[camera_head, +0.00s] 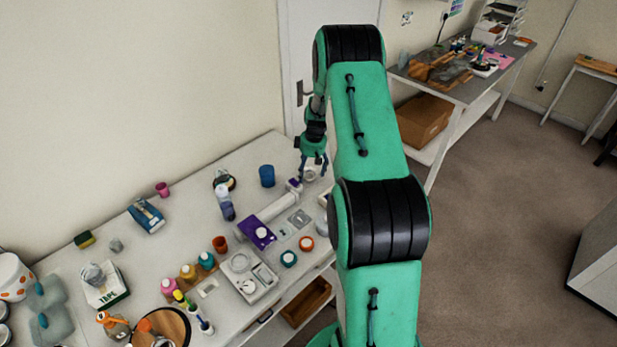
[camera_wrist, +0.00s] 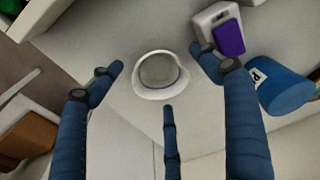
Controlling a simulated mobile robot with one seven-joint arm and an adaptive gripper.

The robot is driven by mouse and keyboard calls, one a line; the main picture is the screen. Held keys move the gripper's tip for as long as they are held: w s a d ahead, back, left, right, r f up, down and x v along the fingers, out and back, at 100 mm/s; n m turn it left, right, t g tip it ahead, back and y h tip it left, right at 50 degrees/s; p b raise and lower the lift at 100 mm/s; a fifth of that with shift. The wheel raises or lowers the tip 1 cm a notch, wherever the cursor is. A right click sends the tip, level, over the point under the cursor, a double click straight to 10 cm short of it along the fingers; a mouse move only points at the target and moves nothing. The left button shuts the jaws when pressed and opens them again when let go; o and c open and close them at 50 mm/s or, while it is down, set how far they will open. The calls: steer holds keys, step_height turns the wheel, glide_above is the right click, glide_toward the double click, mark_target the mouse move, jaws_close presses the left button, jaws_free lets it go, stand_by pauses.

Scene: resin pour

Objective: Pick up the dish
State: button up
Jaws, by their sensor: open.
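A small round white dish (camera_wrist: 150,94) with a greyish inside sits on the pale worktop in the wrist view. In the head view the dish (camera_head: 310,175) is small and partly covered by my fingers. My gripper (camera_wrist: 158,72) has blue fingers spread apart around the dish, one to its left, one to its right and one below it in the picture. They appear clear of its rim. In the head view my gripper (camera_head: 314,165) hangs over the far right end of the table. It is open and empty.
A blue cup (camera_wrist: 284,92) stands right of the dish; it also shows in the head view (camera_head: 267,176). A white device with a purple top (camera_wrist: 229,38) stands close to the right finger. Bottles, cups and a scale (camera_head: 243,264) crowd the nearer table (camera_head: 150,248).

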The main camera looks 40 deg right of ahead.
steer(key=shift+f, duration=0.2)
stand_by(0.4)
steer(key=c, duration=1.2)
